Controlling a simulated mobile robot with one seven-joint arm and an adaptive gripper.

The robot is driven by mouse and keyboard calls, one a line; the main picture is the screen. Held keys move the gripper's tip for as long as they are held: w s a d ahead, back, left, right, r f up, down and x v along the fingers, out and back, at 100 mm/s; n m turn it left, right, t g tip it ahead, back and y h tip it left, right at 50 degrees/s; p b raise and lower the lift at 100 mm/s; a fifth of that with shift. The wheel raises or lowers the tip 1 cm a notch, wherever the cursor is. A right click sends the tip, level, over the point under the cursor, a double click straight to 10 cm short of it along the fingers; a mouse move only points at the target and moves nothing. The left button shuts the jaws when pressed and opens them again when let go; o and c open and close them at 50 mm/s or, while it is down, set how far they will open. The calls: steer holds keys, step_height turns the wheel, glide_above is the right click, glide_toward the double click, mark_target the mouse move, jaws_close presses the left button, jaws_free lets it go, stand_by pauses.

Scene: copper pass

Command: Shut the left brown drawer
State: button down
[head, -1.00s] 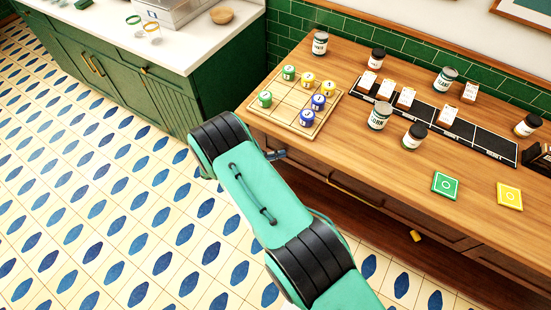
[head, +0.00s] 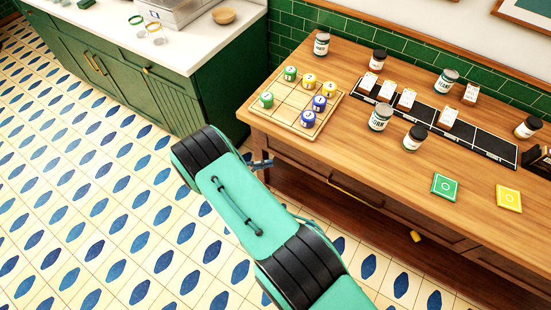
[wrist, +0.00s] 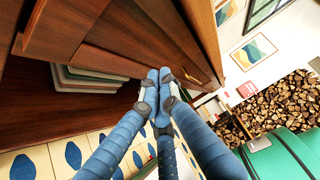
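The brown wooden counter (head: 300,160) has drawers along its front under the top. In the head view my arm covers part of the left end, and how far the left drawer is out cannot be told there. In the wrist view a brown wooden panel (wrist: 70,25) stands close at the upper left, and a flush drawer front (wrist: 150,62) with a brass handle (wrist: 192,78) lies beyond. My gripper (wrist: 150,92) has its blue fingertips together, with nothing visible between them, in front of the counter face. It also shows in the head view (head: 262,164), just off the counter's left front.
On the counter top stand a game board (head: 283,112) with coloured pieces, several jars, and a green card (head: 445,187) and yellow card (head: 508,198). A green cabinet (head: 110,85) stands at the left.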

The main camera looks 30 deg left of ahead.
steer(key=v, duration=0.6)
steer(key=shift+a, duration=0.2)
steer(key=shift+s, duration=0.15)
